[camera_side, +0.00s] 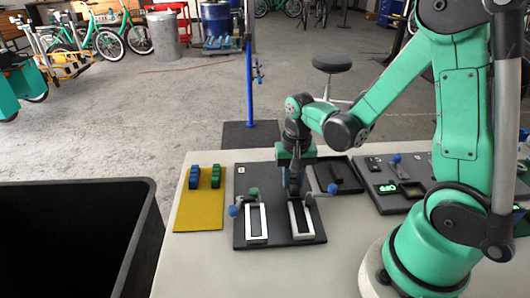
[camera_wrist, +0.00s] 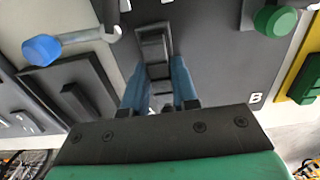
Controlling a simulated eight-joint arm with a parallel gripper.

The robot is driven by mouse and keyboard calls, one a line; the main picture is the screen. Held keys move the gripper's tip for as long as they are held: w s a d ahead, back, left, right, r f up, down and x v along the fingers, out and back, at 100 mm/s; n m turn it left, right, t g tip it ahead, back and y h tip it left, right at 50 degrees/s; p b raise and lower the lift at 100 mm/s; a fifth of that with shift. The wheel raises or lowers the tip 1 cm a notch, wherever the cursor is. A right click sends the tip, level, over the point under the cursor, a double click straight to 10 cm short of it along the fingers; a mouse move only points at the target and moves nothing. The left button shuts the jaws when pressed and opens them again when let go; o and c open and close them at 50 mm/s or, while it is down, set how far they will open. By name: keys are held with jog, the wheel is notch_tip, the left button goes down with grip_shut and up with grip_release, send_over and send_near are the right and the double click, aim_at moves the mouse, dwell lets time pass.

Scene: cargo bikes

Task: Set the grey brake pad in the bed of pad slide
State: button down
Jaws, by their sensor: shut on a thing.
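My gripper (camera_side: 294,182) points down over the far end of the right-hand slide (camera_side: 301,220) on a dark board (camera_side: 277,236). In the wrist view its two blue fingers (camera_wrist: 161,88) are shut on a dark grey block, the grey brake pad (camera_wrist: 158,72). The pad is mostly hidden by the fingers in the side view. The slide's dark channel (camera_wrist: 153,42) runs on from the pad in the wrist view. I cannot tell whether the pad touches the bed. A lever with a blue knob (camera_side: 332,188) stands beside this slide.
A second slide (camera_side: 256,222) with a white frame lies left, near a blue knob (camera_side: 233,211) and a green knob (camera_side: 253,191). A yellow mat (camera_side: 198,217) holds blue and green pieces. A dark tray (camera_side: 340,182) lies right. A black bin (camera_side: 75,240) stands left.

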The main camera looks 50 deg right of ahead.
aim_at(292, 180)
jog(key=c, duration=0.6)
grip_release()
jog(key=shift+r, duration=0.1)
jog(key=shift+r, duration=2.7)
jog(key=shift+a+r+n, duration=0.2)
jog(key=shift+r+n, duration=0.1)
jog(key=a+r+n+t, duration=0.5)
jog(key=r+n+t, duration=0.1)
jog(key=n+t, duration=0.1)
jog(key=shift+s+a+n, duration=0.35)
jog(key=shift+a+n, duration=0.05)
jog(key=shift+n, duration=0.3)
